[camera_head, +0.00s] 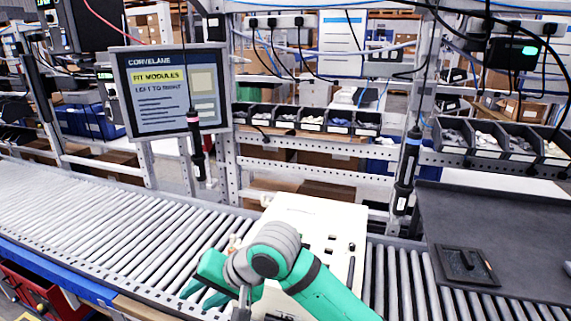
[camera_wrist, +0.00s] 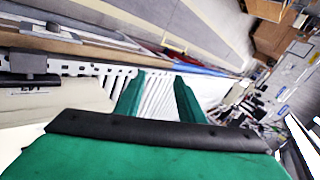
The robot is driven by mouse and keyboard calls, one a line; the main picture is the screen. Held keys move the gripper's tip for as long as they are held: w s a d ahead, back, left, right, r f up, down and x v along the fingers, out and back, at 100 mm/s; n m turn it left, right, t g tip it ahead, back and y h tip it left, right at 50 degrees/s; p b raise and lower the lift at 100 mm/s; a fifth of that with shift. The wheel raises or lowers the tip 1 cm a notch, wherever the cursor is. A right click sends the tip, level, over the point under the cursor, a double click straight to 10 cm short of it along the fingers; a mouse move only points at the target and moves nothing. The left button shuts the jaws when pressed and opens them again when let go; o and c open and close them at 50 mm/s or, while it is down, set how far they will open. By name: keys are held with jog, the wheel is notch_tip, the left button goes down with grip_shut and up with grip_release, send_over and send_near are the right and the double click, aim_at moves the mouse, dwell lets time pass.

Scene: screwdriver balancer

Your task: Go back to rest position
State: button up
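My gripper (camera_head: 203,292) is green and hangs over the roller conveyor, left of the white panelled unit (camera_head: 345,215). In the wrist view its two green fingers (camera_wrist: 158,98) stand apart with nothing between them, and the rollers show through the gap. My green and grey arm hides the lower part of the unit. A dark screwdriver with a red band (camera_head: 196,148) hangs in front of the monitor's right edge. A second one with a blue band (camera_head: 407,170) hangs on the right. Both are apart from my gripper.
The roller conveyor (camera_head: 95,215) runs across the front, with its left stretch clear. A monitor (camera_head: 170,92) reads "FIT MODULES LEFT TO RIGHT". A dark side table (camera_head: 500,225) stands on the right, with a black tray (camera_head: 466,266) near its front-left part. Parts bins (camera_head: 500,140) line the back.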

jog(key=w+a+r+t+y, duration=0.2)
jog(key=a+r+t+y, duration=0.1)
jog(key=a+y, duration=0.3)
jog(key=d+f+m+t+h, duration=0.4)
jog(key=d+f+m+t, duration=0.2)
jog(key=f+m+t, duration=0.35)
jog(key=s+d+f+t+h, duration=0.2)
jog(key=s+d+f+h, duration=0.5)
jog(key=s+f, duration=0.5)
jog(key=s+d+f+n+g+h, duration=0.1)
jog(key=s+d+n, duration=0.4)
jog(key=s, duration=0.6)
jog(key=s+d+f+n+h, duration=0.2)
jog(key=s+d+f+n, duration=0.2)
jog(key=s, duration=0.8)
jog(key=shift+s+d+n+g, duration=0.35)
jog(key=shift+d+n, duration=0.1)
jog(key=shift+d, duration=0.6)
